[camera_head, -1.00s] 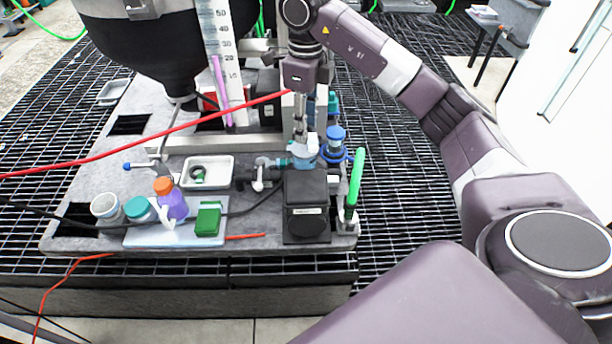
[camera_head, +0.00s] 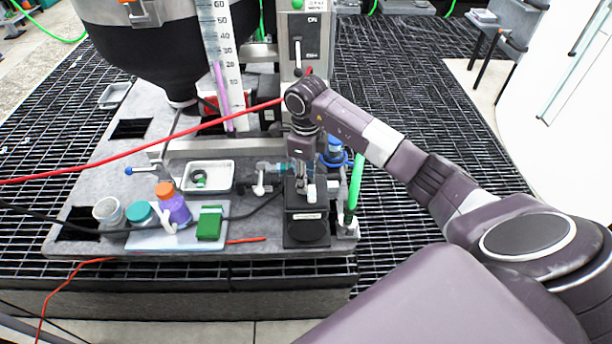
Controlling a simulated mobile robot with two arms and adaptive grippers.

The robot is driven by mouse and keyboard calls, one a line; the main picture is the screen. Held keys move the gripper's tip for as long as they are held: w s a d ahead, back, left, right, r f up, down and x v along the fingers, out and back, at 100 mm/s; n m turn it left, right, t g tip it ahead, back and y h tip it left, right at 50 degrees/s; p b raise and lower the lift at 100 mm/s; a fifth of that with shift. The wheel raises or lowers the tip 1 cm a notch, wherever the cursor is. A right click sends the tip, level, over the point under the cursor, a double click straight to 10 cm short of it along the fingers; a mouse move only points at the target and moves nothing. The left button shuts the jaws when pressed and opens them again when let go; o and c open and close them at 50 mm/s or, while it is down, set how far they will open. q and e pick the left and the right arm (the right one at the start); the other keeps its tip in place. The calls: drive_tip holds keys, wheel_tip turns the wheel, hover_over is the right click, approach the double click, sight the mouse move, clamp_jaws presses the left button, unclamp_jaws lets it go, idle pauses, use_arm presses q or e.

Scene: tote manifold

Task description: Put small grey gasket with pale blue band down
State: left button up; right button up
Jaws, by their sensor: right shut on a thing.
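My right gripper (camera_head: 304,188) points down over the black block (camera_head: 306,228) at the front right of the grey board. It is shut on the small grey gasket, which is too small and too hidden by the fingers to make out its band. A small pale shape shows at the fingertips, and I cannot tell whether it touches the block. My left gripper is not in view.
A white tray (camera_head: 222,185) with a dark ring and a green bit lies left of the gripper. Behind stands a blue-capped fitting (camera_head: 335,142). A green upright handle (camera_head: 355,182) is close on the right. A red cable (camera_head: 130,153) crosses the board. Bottles and a green box (camera_head: 210,224) stand front left.

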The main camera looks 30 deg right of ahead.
drive_tip(key=shift+f, duration=0.2)
drive_tip(key=o, duration=0.9)
drive_tip(key=shift+o, duration=0.2)
drive_tip(key=shift+r, duration=0.15)
drive_tip(key=shift+r, duration=0.2)
wheel_tip(320, 180, up, 12)
drive_tip(key=b, duration=0.2)
drive_tip(key=shift+f+b, duration=0.15)
drive_tip(key=shift+b, duration=0.25)
